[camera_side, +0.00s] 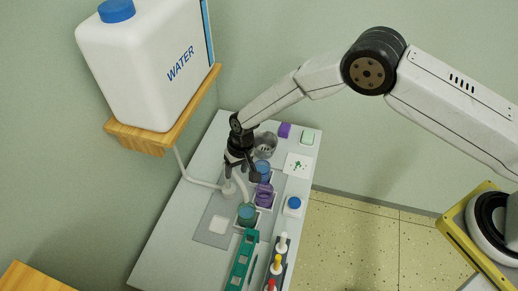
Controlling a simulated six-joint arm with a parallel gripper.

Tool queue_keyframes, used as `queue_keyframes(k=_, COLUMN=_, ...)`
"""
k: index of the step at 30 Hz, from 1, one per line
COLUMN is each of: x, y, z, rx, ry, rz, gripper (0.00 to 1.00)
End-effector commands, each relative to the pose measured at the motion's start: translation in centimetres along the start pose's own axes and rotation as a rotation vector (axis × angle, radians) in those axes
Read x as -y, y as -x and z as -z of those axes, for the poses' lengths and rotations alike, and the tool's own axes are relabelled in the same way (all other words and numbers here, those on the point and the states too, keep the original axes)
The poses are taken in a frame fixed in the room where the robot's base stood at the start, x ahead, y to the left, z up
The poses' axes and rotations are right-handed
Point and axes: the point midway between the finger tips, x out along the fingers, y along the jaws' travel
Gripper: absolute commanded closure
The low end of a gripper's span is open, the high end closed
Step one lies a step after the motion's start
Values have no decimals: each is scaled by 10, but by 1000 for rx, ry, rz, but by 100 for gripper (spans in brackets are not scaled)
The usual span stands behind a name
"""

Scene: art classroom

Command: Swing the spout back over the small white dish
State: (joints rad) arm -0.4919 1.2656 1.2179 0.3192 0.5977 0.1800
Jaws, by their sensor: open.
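The pale spout (229,187) stands on the table where the white hose (198,183) from the water tank ends. My gripper (240,171) is open, pointing down just above and around the spout's upper part. It hides much of the spout, so I cannot tell exactly where the outlet points or whether the fingers touch it. The small white dish (218,225) lies on a grey mat (205,236), below and left of the spout, with nothing visible over it.
Blue (262,168), purple (264,194) and teal (247,212) jars stand close right of the spout. A metal cup (265,146) is behind. A green tray (243,258) and paint bottles (282,243) are in front. The water tank (140,75) sits on a wooden shelf (137,138) at upper left.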

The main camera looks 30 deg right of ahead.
Motion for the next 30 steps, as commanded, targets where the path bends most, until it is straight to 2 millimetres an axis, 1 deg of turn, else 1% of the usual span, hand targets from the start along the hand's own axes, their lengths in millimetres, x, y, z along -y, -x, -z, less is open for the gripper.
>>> queue_keyframes(k=4, x=0, y=-6, z=0, rx=-1, ry=0, rz=0, gripper=42)
queue_keyframes(k=13, x=0, y=-7, z=0, rx=-1, ry=0, rz=0, gripper=42)
queue_keyframes(k=14, x=0, y=-7, z=0, rx=-1, ry=0, rz=0, gripper=51)
queue_keyframes(k=15, x=0, y=-7, z=0, rx=0, ry=0, rz=0, gripper=64)
queue_keyframes(k=17, x=0, y=-7, z=0, rx=0, ry=0, rz=0, gripper=83)
queue_keyframes(k=18, x=0, y=-7, z=0, rx=0, ry=0, rz=0, gripper=96)
queue_keyframes(k=19, x=0, y=-7, z=0, rx=0, ry=0, rz=0, gripper=100)
queue_keyframes(k=30, x=0, y=-6, z=0, rx=0, ry=0, rz=0, gripper=100)
